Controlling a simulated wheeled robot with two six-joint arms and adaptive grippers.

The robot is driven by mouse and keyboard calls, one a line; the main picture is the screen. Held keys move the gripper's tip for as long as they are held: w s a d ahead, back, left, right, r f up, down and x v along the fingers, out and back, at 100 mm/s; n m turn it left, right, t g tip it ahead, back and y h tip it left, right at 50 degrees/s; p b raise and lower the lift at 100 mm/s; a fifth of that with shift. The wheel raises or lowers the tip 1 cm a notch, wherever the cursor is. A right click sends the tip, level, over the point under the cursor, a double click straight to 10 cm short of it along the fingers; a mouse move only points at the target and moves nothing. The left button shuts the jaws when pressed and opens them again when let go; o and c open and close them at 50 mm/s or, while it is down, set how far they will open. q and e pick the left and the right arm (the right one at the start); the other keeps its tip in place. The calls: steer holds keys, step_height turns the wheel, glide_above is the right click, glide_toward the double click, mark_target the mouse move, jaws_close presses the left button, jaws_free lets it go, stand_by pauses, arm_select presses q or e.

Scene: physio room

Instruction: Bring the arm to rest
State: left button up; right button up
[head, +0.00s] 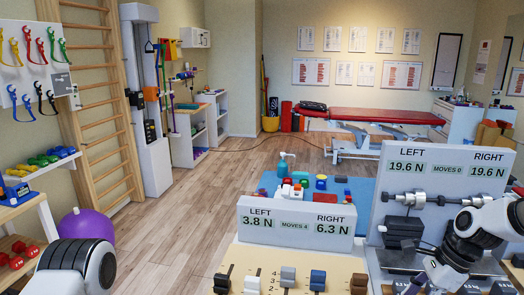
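My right arm (468,243) comes in from the right edge in the head view and bends down in front of a grey panel (375,205). Its lower end is near the bottom edge, where I cannot make out the fingertips or whether they hold anything. A white and dark joint of my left arm (75,268) shows at the bottom left; the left gripper is out of frame. The panel's display (450,170) reads LEFT 19.6 N, MOVES 0, RIGHT 19.6 N. A metal bar with dark round ends (440,199) sits below it.
A white sign (296,222) reads LEFT 3.8 N, MOVES 4, RIGHT 6.3 N, above a wooden board (268,268) with slots and coloured knobs. A blue mat (362,190) with small objects lies behind. A purple ball (87,226) is at left. The wooden floor in the middle is clear.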

steer(key=s+a+f+n+g+h, duration=0.1)
steer(key=s+a+f+n+g, duration=0.2)
steer(key=s+f, duration=0.65)
steer(key=s+a+f+n+g+h, duration=0.15)
steer(key=s+a+f+n, duration=0.25)
steer(key=s+f, duration=0.55)
steer(key=s+a+f+n+g+h, duration=0.1)
steer(key=s+a+f+n, duration=0.25)
steer(key=s+f, duration=0.6)
steer(key=w+n+t, duration=0.1)
steer(key=n, duration=0.2)
steer(key=w+n+t, duration=0.2)
steer(key=n, duration=0.1)
steer(key=w+n+t+h, duration=0.1)
steer(key=w+n+t, duration=0.1)
steer(key=n, duration=0.2)
steer(key=shift+w+d+f, duration=0.15)
steer(key=shift+d, duration=0.25)
